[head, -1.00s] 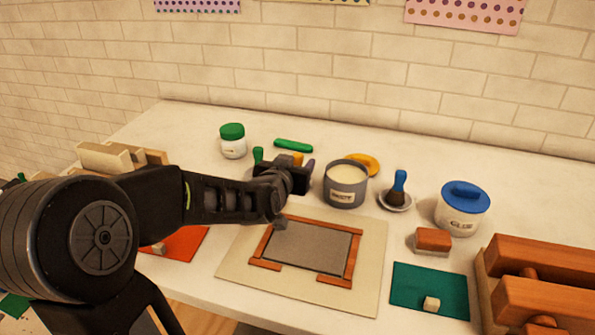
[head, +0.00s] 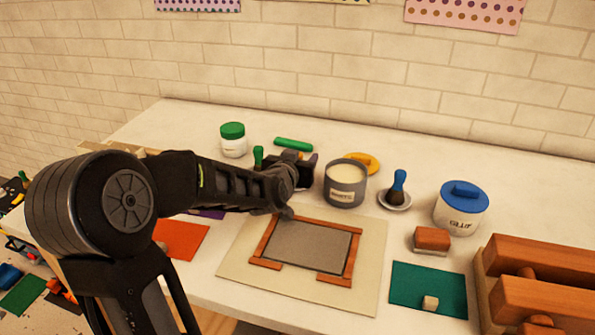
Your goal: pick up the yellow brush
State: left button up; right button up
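My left gripper (head: 287,168) is over the row of brushes behind the framed grey panel, with its fingers turned away from the camera. Its own body hides most of the fingers, so I cannot tell if they are open or shut. The yellow brush is almost wholly hidden behind this gripper; only a small orange-brown bit shows at its top edge. A green-handled brush (head: 258,156) stands just left of the gripper. A purple-handled one (head: 313,160) shows close on its right. My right gripper is not in view.
A grey pot (head: 346,187) of pale paste stands right of the gripper, with a yellow lid (head: 363,163) behind it. A blue-handled brush (head: 399,183) stands in a dish. A green-lidded jar (head: 233,142) and green roll (head: 293,144) are behind. The framed panel (head: 309,252) lies in front.

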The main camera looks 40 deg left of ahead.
pick_arm(q)
grip_shut()
dwell(0.3)
dwell(0.3)
notch_tip(320, 180, up, 10)
jog(key=p, duration=0.1)
jog(key=shift+p, duration=0.3)
dwell(0.5)
